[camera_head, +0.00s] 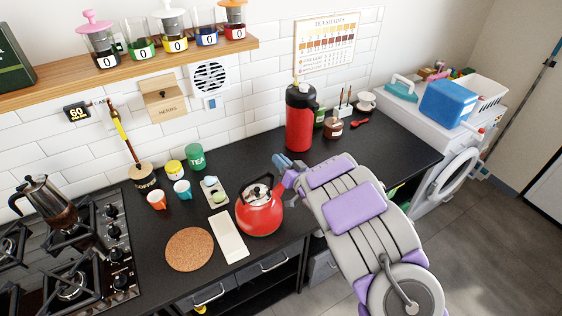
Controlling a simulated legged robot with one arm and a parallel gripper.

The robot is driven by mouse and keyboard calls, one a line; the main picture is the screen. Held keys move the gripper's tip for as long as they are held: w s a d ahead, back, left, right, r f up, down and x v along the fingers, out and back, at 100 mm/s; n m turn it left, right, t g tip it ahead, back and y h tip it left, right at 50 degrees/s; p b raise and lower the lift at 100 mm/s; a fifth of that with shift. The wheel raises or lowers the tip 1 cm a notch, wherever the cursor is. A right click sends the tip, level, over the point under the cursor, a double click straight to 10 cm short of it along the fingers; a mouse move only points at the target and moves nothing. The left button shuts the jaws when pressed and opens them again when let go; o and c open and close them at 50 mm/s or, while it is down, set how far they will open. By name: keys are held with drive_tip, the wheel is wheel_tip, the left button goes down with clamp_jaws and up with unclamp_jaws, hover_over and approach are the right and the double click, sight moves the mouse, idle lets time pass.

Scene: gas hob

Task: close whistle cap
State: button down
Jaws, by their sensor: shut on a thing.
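A red kettle (258,217) with a dark arched handle and a metal lid stands upright on the black counter. My gripper (279,188) is at the kettle's upper right side, where the spout side meets the purple and grey arm. It is shut on the whistle cap there. The cap itself and the fingertips are small and mostly hidden by the gripper, so I cannot tell the cap's angle.
A tall red flask (300,118) stands behind my gripper. A white towel (228,236) and a round cork mat (189,249) lie left of the kettle. A soap tray (214,192) and cups sit farther left. A gas hob (75,260) is at far left.

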drive_tip(key=shift+r+p, duration=0.1)
drive_tip(key=shift+p, duration=0.4)
drive_tip(key=w+d+f+m+p, duration=0.2)
drive_tip(key=f+m+p, duration=0.4)
drive_tip(key=m+p, duration=1.1)
drive_tip(key=shift+w+d+f+m, duration=0.35)
drive_tip(key=shift+d+m, duration=0.35)
drive_tip(key=shift+m, duration=0.3)
drive_tip(key=shift+s+f, duration=0.1)
drive_tip(key=c, duration=1.3)
unclamp_jaws()
